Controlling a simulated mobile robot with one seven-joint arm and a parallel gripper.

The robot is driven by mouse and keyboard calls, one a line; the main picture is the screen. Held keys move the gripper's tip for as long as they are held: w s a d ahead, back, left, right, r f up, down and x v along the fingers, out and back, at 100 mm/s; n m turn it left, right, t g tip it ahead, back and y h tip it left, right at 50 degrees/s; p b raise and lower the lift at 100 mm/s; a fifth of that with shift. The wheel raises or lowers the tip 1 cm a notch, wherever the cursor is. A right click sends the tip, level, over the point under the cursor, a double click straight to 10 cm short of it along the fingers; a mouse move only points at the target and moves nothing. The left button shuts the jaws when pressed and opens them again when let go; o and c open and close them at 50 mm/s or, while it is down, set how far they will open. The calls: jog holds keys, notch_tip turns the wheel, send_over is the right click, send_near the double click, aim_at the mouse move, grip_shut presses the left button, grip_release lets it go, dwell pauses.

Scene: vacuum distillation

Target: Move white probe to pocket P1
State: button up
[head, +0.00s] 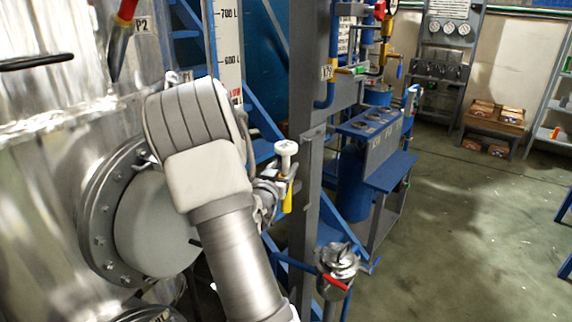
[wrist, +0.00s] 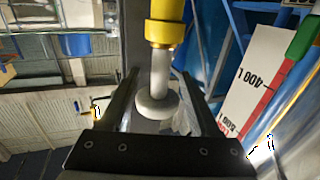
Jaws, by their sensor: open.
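The white probe (head: 286,148) has a round white cap on a white stem above a yellow part and stands upright beside the grey steel post in the head view. In the wrist view its white cap (wrist: 157,107) points toward my gripper, with the yellow part beyond. My gripper (wrist: 160,74) is open, its two dark fingers on either side of the white cap and stem, with gaps visible. In the head view my arm hides most of the gripper. I cannot make out a P1 label; a P2 label (head: 140,25) shows on the steel vessel beside a red-topped probe (head: 122,38).
The steel vessel (head: 40,210) with its round bolted flange (head: 97,215) stands close at left. The grey post (head: 307,200) and blue frame are just right of the probe. A small metal fitting with a red handle (head: 336,284) sticks out lower down. Open floor (head: 460,240) lies right.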

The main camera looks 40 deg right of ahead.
aim_at(282, 150)
jog(key=shift+w+d, duration=0.35)
jog(key=shift+d, duration=0.2)
grip_shut()
dwell(0.4)
jog(key=shift+r, duration=0.15)
dwell(0.4)
jog(key=shift+r+p, duration=1.2)
jog(key=shift+r, duration=1.2)
jog(key=shift+r, duration=0.1)
jog(key=shift+r+p, duration=1.45)
jog(key=shift+r, duration=0.95)
